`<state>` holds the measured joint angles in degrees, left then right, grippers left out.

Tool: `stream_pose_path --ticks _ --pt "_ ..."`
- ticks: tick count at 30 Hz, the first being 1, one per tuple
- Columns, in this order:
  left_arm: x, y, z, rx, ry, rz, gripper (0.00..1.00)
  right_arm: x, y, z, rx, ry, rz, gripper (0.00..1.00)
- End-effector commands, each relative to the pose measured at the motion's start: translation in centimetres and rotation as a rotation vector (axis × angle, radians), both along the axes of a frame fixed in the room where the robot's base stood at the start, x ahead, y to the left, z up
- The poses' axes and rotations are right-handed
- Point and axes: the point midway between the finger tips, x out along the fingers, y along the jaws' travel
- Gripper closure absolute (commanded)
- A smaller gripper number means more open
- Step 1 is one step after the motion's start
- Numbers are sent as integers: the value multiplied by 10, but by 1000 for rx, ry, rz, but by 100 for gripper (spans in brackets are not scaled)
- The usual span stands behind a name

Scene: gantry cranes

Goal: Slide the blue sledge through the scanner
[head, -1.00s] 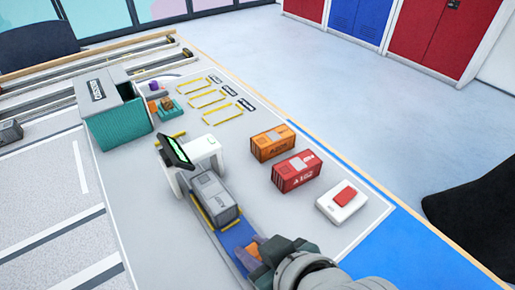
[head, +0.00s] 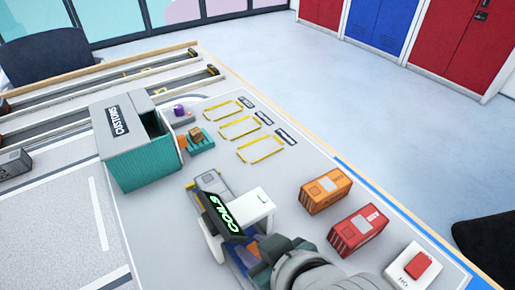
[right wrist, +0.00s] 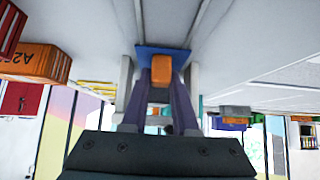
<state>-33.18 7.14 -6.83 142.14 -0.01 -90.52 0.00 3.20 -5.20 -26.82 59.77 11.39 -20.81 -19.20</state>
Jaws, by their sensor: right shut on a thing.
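The scanner (head: 259,205) is a white arch with a tilted dark screen (head: 224,216) showing green letters that look like "COILS". A grey container (head: 210,182) shows on the far side of the arch; the blue sledge under it is mostly hidden in the head view. In the right wrist view the blue sledge (right wrist: 145,52) shows behind an orange handle (right wrist: 160,68). My right gripper (right wrist: 160,82) is shut on that handle, with one finger on each side. In the head view my right gripper (head: 254,249) is close to the near side of the arch. My left gripper is out of view.
An orange container (head: 325,191), a red container (head: 357,230) and a red button on a white box (head: 413,267) stand to the right. A teal-and-grey customs shed (head: 135,145) stands beyond the scanner, left of small loads and yellow-outlined bays (head: 240,127).

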Motion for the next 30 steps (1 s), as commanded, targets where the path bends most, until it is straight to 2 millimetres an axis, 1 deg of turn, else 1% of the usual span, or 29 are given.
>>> stream_pose_path --ticks 9,10,15,18,26,30 --pt "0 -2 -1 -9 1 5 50 0 -1 -2 -4 3 0 100" --pt "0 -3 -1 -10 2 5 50 0 -1 -2 -4 3 0 71" --pt "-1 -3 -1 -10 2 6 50 0 -1 -2 -3 2 0 51" --pt "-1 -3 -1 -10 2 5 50 0 -1 -1 -2 2 1 43" --pt "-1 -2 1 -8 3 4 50 -1 -1 1 -1 2 0 43" --pt "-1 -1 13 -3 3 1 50 -9 -7 14 -3 2 0 43"
